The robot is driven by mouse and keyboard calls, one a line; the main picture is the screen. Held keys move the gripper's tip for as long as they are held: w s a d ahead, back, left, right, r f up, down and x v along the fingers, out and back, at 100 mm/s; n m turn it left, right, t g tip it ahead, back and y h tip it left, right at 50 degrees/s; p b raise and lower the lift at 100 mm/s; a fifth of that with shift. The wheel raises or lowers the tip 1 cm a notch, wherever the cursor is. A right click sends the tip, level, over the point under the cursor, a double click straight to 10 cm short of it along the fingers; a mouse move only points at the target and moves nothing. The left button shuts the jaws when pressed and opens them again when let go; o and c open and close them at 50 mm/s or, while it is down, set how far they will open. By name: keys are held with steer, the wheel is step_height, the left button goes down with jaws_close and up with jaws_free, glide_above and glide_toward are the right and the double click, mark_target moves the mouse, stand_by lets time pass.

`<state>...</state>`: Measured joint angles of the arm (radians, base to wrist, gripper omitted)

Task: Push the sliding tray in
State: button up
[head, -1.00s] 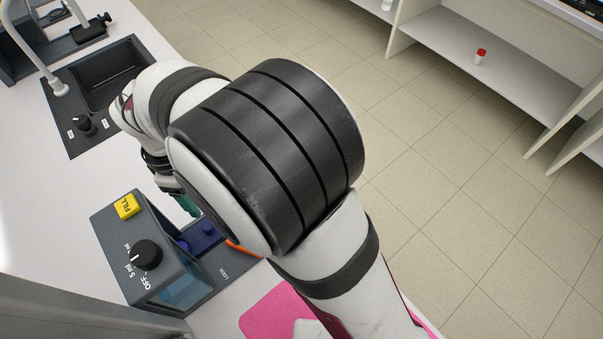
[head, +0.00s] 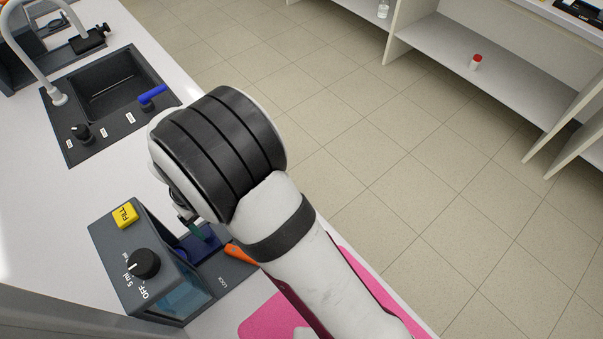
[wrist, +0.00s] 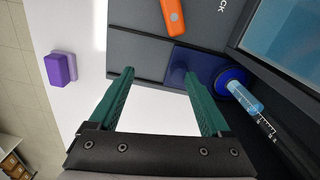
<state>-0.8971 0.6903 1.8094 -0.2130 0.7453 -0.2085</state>
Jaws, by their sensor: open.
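The membrane rig (head: 160,262) is a grey box on the bench, with a yellow FILL button and a black knob. A dark blue sliding tray (head: 201,243) shows at its right side, partly hidden by my arm; it also shows in the wrist view (wrist: 190,66). My gripper (wrist: 159,74) is open and empty, with green fingers. In the wrist view its right fingertip overlaps the tray's near edge; I cannot tell whether they touch. In the head view my arm hides most of the gripper.
An orange lever (head: 240,253) sits by the LOCK label, close to the tray. A purple block (wrist: 61,68) lies on the white bench. A sink (head: 108,92) with a blue handle is further back. A pink mat (head: 268,318) lies at the front.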

steer(key=w+d+f, duration=0.2)
steer(key=shift+w+d, duration=0.15)
steer(key=shift+d, duration=0.2)
step_height(320, 180, up, 16)
steer(key=s+d+r+m, duration=0.15)
steer(key=d+m, duration=0.25)
steer(key=d, duration=0.4)
steer(key=s+d+r+m, duration=0.1)
steer(key=d+r+m, duration=0.2)
steer(key=d, duration=0.5)
steer(key=a+f+n, duration=0.2)
steer(key=a+n, duration=0.5)
steer(key=a, duration=0.2)
steer(key=a+f+n, duration=0.3)
steer(key=a+n, duration=0.4)
steer(key=a, duration=0.2)
steer(key=f, duration=1)
steer(key=w+f, duration=0.1)
steer(key=f, duration=0.4)
jaws_close()
